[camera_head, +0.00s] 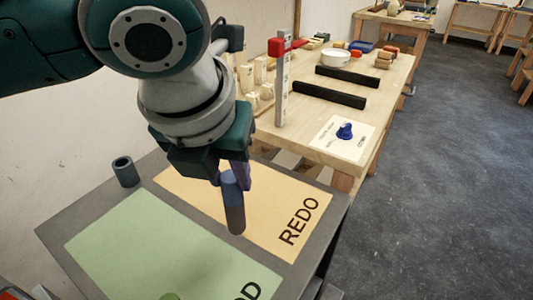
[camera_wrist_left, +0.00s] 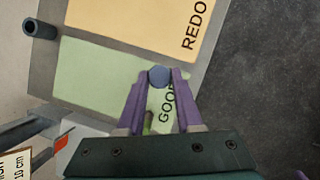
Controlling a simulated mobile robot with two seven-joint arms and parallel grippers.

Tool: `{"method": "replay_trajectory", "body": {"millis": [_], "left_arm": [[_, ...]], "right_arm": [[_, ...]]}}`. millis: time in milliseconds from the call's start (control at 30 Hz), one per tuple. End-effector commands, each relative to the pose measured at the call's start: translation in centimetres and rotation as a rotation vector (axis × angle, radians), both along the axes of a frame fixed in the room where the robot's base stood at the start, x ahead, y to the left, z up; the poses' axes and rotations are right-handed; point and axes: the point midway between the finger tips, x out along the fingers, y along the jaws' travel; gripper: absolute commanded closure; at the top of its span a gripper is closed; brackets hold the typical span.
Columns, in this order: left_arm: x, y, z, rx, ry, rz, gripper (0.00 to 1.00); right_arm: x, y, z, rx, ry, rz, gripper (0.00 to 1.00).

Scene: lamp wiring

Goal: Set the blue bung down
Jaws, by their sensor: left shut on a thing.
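The blue bung (camera_head: 233,205) is a blue-grey cylinder, darker toward its lower end. My left gripper (camera_head: 236,172) is shut on its upper part and holds it roughly upright. In the head view it shows in front of the orange REDO field (camera_head: 270,200); whether its lower end touches anything, I cannot tell. In the left wrist view, the bung's round end (camera_wrist_left: 159,76) shows between the purple fingertips (camera_wrist_left: 159,82), against the far edge of the green GOOD field (camera_wrist_left: 95,75).
A green item (camera_head: 170,297) shows at the near edge of the green field. On the wooden table (camera_head: 395,85) behind, a blue knob-shaped piece (camera_head: 345,131) sits on a white card (camera_head: 342,146).

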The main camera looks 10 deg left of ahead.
Motion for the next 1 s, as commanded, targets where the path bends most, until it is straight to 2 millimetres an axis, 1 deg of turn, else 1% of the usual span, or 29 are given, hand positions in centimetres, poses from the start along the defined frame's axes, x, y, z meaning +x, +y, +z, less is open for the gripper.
{"method": "replay_trajectory", "body": {"millis": [33,100,233,400,600,700,867,900,1000], "left_arm": [[-0.1,0.0,-1.8,0.001,0.006,0.003,1.00],[-0.1,0.0,-3.6,0.001,0.004,0.002,1.00],[0.0,0.0,-6.0,0.000,0.002,0.001,1.00],[0.0,0.0,-7.3,0.000,0.000,0.001,1.00],[0.0,0.0,-10.3,0.000,0.001,0.003,1.00],[0.0,0.0,-10.7,-0.002,0.000,0.001,1.00],[0.0,0.0,-10.6,0.000,-0.001,0.001,1.00],[0.0,0.0,-10.7,0.000,0.000,0.001,0.62],[0.0,0.0,-10.6,0.000,0.000,0.001,0.51]], "right_arm": [[0.0,0.0,-0.4,0.000,0.000,0.000,0.36],[0.0,0.0,-0.7,0.000,0.000,0.000,0.36],[0.0,0.0,-1.1,0.000,0.000,0.000,0.36],[0.0,0.0,-1.3,0.000,0.000,0.000,0.36],[0.0,0.0,-2.1,0.000,0.000,0.000,0.36],[0.0,0.0,-2.1,0.000,0.000,0.000,0.36],[0.0,0.0,-2.0,0.000,0.000,0.000,0.36],[0.0,0.0,-2.0,0.000,0.000,0.000,0.36],[0.0,0.0,-2.0,-0.001,0.000,0.000,0.36]]}}
